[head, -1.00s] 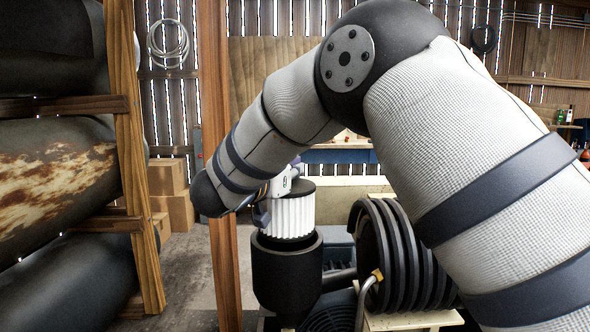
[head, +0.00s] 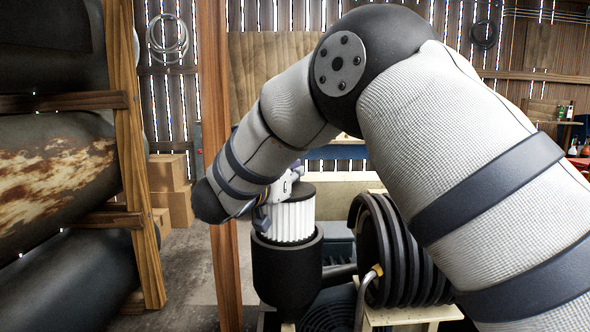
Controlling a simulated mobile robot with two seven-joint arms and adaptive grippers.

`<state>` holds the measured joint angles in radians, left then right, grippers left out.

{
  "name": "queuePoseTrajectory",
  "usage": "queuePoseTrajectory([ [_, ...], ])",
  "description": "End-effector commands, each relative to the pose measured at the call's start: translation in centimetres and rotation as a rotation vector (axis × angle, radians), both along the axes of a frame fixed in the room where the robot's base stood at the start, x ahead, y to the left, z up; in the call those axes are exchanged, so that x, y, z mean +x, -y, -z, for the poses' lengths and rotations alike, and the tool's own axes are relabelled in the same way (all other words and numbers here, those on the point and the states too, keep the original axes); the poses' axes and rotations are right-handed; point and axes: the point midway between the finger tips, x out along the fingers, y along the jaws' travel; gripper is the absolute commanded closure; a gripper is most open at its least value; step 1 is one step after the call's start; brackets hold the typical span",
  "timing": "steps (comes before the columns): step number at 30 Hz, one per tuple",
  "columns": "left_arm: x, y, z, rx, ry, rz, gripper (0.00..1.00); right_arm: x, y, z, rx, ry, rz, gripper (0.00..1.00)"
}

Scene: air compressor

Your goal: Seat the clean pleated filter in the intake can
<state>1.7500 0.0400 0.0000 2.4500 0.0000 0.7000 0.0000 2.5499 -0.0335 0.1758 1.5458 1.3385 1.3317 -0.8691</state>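The white pleated filter (head: 292,217) with a dark top cap stands upright at the mouth of the black intake can (head: 287,275). Its lower end is hidden behind the can's near rim, so it looks partly inside. My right gripper (head: 268,214) is at the filter's left side, against it or very close, mostly hidden by my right forearm and wrist. One finger shows beside the pleats; I cannot see the other, so its grip on the filter is unclear. My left gripper is not in view.
A coiled black hose (head: 390,250) stands just right of the can on a pale wooden stand. A wooden post (head: 225,262) rises close on the left. Large tanks on a timber rack fill the far left. Cardboard boxes (head: 170,190) stand behind.

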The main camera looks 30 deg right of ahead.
Motion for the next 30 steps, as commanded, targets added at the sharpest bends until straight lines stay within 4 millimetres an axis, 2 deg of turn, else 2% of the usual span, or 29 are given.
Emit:
queuePoseTrajectory([
  [30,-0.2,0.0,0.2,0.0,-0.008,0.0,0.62,0.0,0.0,2.5,-0.002,0.0,-0.001,1.0],
])
